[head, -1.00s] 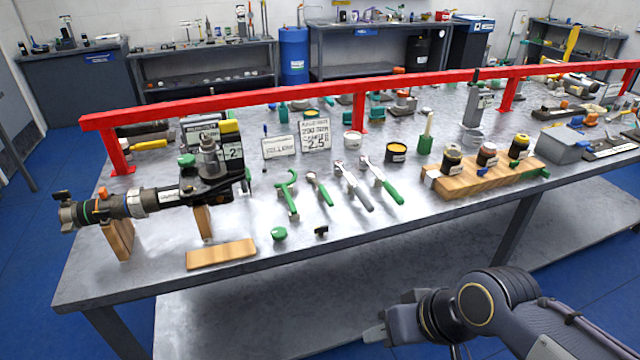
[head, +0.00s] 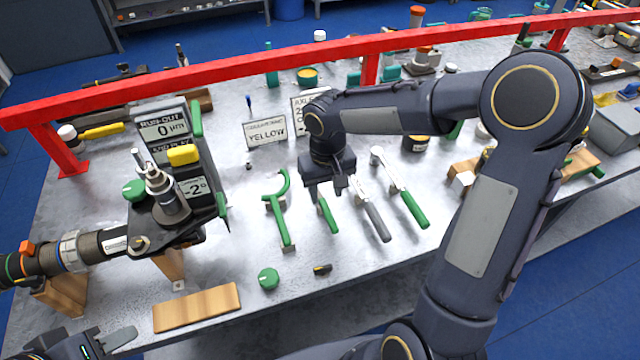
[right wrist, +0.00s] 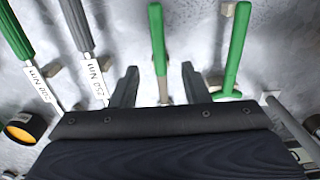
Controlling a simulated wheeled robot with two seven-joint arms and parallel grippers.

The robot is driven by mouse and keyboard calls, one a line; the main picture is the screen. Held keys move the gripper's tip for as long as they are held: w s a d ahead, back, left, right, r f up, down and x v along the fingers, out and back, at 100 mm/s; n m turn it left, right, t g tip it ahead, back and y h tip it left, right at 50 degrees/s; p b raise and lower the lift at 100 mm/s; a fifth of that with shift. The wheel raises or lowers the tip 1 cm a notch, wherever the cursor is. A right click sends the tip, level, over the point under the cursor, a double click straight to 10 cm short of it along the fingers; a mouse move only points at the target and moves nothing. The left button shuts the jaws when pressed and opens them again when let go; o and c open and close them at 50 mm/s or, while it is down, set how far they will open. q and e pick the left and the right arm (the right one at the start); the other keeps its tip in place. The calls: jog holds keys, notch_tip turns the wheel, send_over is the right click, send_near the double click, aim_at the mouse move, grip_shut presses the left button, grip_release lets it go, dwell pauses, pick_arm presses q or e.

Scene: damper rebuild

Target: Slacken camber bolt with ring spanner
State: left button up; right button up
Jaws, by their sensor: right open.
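The damper assembly (head: 95,245) lies at the left on wooden blocks, its bracket holding a grey metal fitting (head: 160,190) and a "-2°" display (head: 194,188). I cannot single out the camber bolt. My right gripper (head: 338,188) is open above the tool row. In the right wrist view a green-handled spanner (right wrist: 158,40) lies between the open fingers (right wrist: 158,75); its ring end is hidden. Its handle shows in the head view (head: 327,214) below the gripper. I cannot tell whether the fingers touch it. My left gripper (head: 100,345) is partly in view at the bottom left, fingers unclear.
A green hook spanner (head: 281,215) lies left of the spanner. Grey-handled (head: 374,217) and green-handled (head: 410,200) torque wrenches lie to its right. A red rail (head: 220,70) crosses behind. A wooden block (head: 197,307) and green cap (head: 268,278) lie in front.

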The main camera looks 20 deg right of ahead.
aim_at(326, 208)
notch_tip(326, 208, down, 8)
jog(key=shift+w+r+p, duration=0.1)
jog(key=shift+r+p, duration=0.15)
jog(key=shift+p, duration=0.35)
grip_shut()
